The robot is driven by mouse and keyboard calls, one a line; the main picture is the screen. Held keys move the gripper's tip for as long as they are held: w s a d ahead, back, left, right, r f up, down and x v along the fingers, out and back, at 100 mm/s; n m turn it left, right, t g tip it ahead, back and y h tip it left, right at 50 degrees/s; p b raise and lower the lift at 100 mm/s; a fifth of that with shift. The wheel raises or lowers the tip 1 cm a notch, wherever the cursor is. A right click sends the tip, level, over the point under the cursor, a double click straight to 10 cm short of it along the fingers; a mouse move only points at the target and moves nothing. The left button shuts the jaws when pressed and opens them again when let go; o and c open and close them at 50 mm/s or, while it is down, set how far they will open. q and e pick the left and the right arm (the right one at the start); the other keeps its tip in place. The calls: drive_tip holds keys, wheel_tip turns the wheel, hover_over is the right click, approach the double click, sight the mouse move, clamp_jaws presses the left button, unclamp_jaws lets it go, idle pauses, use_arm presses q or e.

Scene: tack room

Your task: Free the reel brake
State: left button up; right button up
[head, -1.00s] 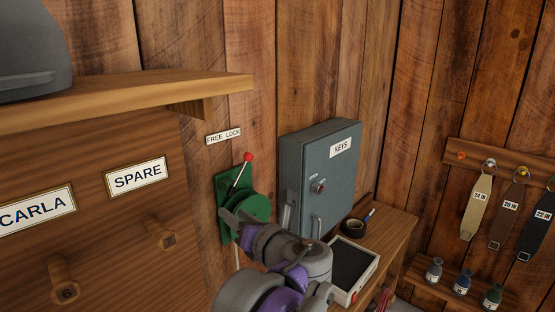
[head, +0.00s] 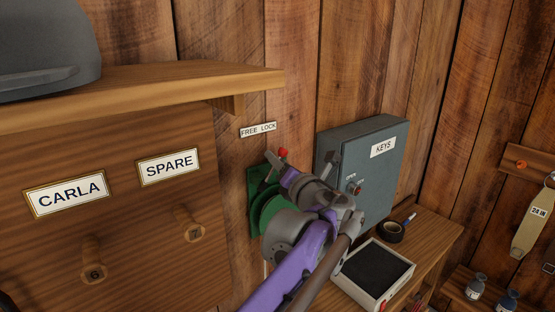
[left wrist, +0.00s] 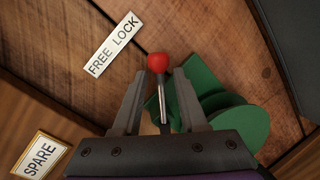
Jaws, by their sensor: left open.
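The reel brake is a green reel (head: 266,207) on a green backplate on the plank wall, with a thin metal lever ending in a red knob (head: 283,152). The lever leans right, toward the LOCK end of the FREE LOCK label (head: 258,130). My left gripper (head: 279,162) is open at the lever. In the left wrist view, its two fingers (left wrist: 159,78) stand either side of the lever's rod, with gaps showing. The red knob (left wrist: 158,62) shows just beyond the fingertips. My arm hides part of the reel. My right gripper is out of view.
A wooden shelf (head: 180,88) with a grey helmet juts out at upper left, above the pegboard (head: 130,225). A grey key cabinet (head: 335,145) is close on the right. Below it, a bench holds a tray (head: 374,298) and black tape (head: 391,231).

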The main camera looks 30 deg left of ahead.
use_arm(q)
drive_tip(key=shift+w+a, duration=0.25)
drive_tip(key=shift+a, duration=0.1)
drive_tip(key=shift+c, duration=0.4)
clamp_jaws()
idle(0.9)
